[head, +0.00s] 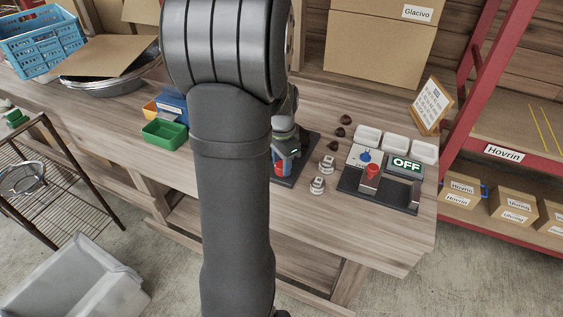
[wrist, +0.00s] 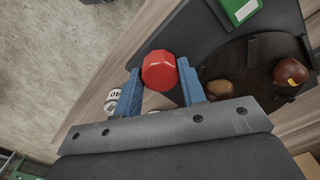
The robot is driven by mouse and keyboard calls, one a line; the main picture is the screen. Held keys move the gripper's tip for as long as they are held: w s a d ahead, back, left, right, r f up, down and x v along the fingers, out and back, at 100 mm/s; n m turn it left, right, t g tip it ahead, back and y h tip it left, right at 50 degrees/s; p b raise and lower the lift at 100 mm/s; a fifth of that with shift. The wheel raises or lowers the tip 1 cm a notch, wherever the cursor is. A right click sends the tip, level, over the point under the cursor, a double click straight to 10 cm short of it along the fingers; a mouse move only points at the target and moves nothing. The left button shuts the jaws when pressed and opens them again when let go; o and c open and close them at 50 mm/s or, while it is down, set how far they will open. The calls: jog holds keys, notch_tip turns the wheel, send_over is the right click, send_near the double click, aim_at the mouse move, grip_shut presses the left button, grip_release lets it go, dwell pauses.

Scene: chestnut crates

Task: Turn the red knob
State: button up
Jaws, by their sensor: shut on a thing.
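A red octagonal knob (wrist: 159,70) sits between the two blue fingertips of my gripper (wrist: 158,72) in the wrist view, and the gripper is shut on it. In the head view a small red part (head: 279,168) shows at the blue fingers of my gripper (head: 285,160), beside a black base, mostly hidden by my arm. I cannot tell the knob's turn angle. A second red knob (head: 373,170) stands on a black and grey unit at the right, apart from my gripper, below a display (head: 405,164) that reads OFF.
Two white weights (head: 327,163) (head: 317,185) stand between the two units. In the wrist view a brown chestnut (wrist: 290,71) lies on a dark round plate, near a green panel (wrist: 240,10). White trays (head: 396,145) and a sign (head: 431,105) stand behind the right unit.

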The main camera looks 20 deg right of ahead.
jog(key=o, duration=1)
jog(key=shift+r, duration=0.1)
notch_tip(320, 180, up, 17)
jog(key=shift+r, duration=0.15)
notch_tip(320, 180, down, 18)
jog(key=shift+r, duration=0.2)
dwell(0.4)
jog(key=shift+r, duration=0.1)
